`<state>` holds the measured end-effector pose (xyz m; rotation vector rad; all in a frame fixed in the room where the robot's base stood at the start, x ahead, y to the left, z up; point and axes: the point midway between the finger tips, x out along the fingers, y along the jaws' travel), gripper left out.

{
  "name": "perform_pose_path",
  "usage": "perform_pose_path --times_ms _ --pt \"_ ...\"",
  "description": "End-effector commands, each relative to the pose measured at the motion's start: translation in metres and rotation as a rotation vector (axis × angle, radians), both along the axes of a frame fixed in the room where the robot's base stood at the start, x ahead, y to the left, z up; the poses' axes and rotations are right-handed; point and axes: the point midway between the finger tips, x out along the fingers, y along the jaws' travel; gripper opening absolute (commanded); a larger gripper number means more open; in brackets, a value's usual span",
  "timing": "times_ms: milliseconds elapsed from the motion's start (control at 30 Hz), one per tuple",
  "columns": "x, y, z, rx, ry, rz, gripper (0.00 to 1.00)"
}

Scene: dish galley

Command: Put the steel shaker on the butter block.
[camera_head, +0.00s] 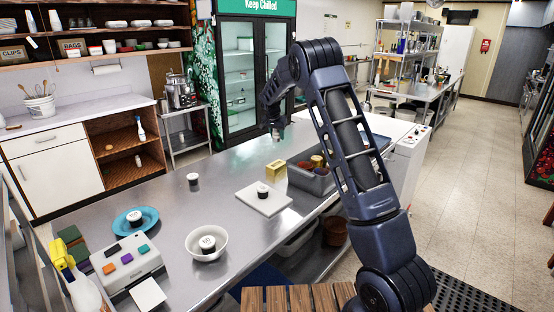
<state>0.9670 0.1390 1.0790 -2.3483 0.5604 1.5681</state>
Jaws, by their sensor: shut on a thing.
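The butter block (275,172) is a yellow block standing on the steel counter, beside the left end of a grey bin. My gripper (276,131) is above and behind the butter block in the picture, clear of the counter. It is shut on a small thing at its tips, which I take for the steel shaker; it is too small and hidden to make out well. No other steel shaker is plain on the counter.
Small dark jars with white lids stand on the bare counter (192,180), on a white board (279,205), on a blue plate (149,215) and in a white bowl (221,246). The grey bin (312,182) holds several items. A dispenser box (127,262) stands front left.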

Motion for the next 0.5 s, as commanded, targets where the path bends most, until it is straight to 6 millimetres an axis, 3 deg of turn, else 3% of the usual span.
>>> perform_pose_path --times_ms 300,500 --pt "-0.001 0.000 -0.066 0.000 0.002 0.001 0.12" --pt "0.000 0.000 -0.082 0.001 0.000 0.000 0.12"
